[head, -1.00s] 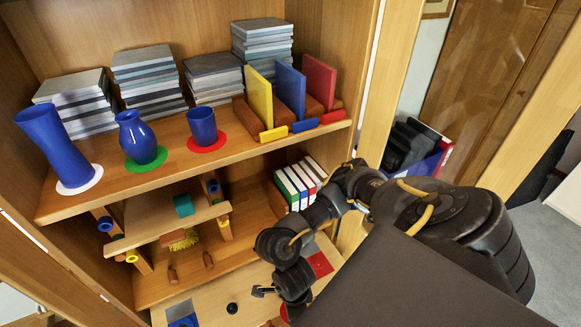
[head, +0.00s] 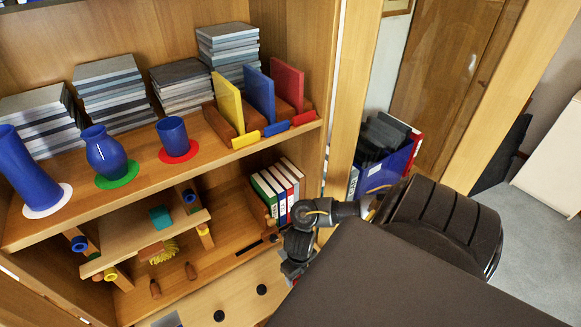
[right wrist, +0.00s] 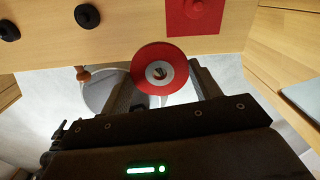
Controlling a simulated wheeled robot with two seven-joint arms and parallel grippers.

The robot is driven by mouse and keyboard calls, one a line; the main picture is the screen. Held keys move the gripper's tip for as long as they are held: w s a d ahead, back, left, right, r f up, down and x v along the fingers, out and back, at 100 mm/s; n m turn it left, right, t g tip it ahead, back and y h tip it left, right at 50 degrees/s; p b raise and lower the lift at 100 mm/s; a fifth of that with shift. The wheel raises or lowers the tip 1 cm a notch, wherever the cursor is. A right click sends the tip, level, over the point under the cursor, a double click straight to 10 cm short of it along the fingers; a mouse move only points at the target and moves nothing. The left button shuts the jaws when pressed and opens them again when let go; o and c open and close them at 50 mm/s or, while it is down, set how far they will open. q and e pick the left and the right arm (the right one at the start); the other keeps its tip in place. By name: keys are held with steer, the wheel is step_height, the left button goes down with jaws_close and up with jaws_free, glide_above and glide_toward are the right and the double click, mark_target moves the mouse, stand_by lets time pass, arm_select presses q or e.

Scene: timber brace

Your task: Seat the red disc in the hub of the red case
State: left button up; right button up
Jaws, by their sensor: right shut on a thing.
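My right gripper (right wrist: 162,85) is shut on the red disc (right wrist: 144,58), a round red ring with a pale centre, held between its two dark fingers. In the head view the right gripper (head: 291,266) is low by the right cabinet post, and the disc cannot be made out there. In the right wrist view a flat red square (right wrist: 208,20) with a round red raised piece lies on the pale board beyond the disc, apart from it in the picture. A red upright panel (head: 287,85) stands in the upper shelf's rack. My left gripper is out of view.
Black knobs (head: 219,315) stick out from the pale board (head: 235,295). Binders (head: 277,192) stand on the lower shelf beside my right arm. Blue vases and a cup (head: 172,136) stand on coloured round mats above. A blue bin (head: 380,172) is outside the cabinet.

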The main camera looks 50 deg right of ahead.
steer(key=w+d+m, duration=0.1)
steer(key=d, duration=0.1)
steer(key=w+d+m, duration=0.1)
steer(key=d, duration=0.2)
steer(key=w+d+m, duration=0.2)
steer(key=shift+d+r, duration=0.35)
steer(key=shift+r, duration=0.05)
steer(key=shift+f+m, duration=0.1)
steer(key=shift+m, duration=0.2)
step_height(320, 180, down, 6)
steer(key=b, duration=0.5)
steer(key=shift+r, duration=0.2)
steer(key=shift+f, duration=0.2)
steer(key=shift+r, duration=0.1)
steer(key=shift+s+f, duration=0.1)
steer(key=shift+f, duration=0.1)
